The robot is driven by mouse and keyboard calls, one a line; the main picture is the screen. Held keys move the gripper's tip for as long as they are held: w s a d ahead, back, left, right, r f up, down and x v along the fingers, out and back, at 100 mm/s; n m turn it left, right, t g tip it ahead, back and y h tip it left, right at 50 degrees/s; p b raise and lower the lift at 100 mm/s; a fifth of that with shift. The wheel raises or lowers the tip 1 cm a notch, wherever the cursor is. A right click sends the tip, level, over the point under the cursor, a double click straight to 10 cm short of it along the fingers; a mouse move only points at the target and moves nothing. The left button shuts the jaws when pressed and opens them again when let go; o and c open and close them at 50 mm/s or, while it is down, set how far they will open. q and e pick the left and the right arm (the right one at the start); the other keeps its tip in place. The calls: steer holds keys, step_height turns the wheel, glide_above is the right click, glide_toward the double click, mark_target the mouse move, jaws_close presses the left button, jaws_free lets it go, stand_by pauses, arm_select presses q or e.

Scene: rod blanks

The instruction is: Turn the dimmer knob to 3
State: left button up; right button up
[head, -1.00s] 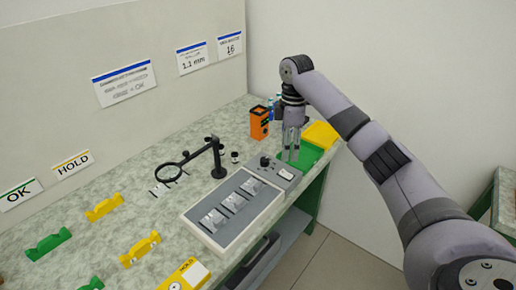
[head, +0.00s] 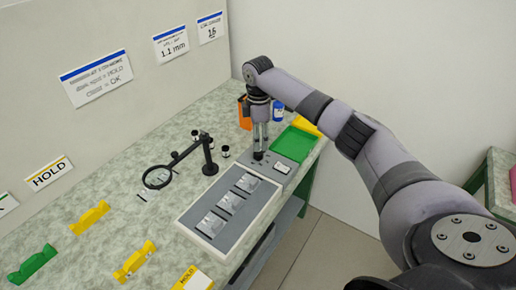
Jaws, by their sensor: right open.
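The dimmer knob (head: 258,155) is a small dark knob on a grey control box (head: 279,169) at the right end of the light panel. My right gripper (head: 260,148) points straight down directly over the knob, with its fingertips at or just above it. The gripper is open; whether the fingers touch the knob cannot be told. The knob's scale and its pointer are too small to read. My left gripper is not in view.
A green tray (head: 297,143), an orange box (head: 244,113) and a blue bottle (head: 278,112) stand behind. Yellow and green rests (head: 90,217) lie at left.

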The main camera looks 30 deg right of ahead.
mark_target(258, 153)
step_height(258, 153, down, 4)
steer(key=shift+f, duration=0.75)
steer(key=c, duration=0.6)
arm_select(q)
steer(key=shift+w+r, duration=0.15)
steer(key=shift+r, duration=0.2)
arm_select(e)
jaws_close()
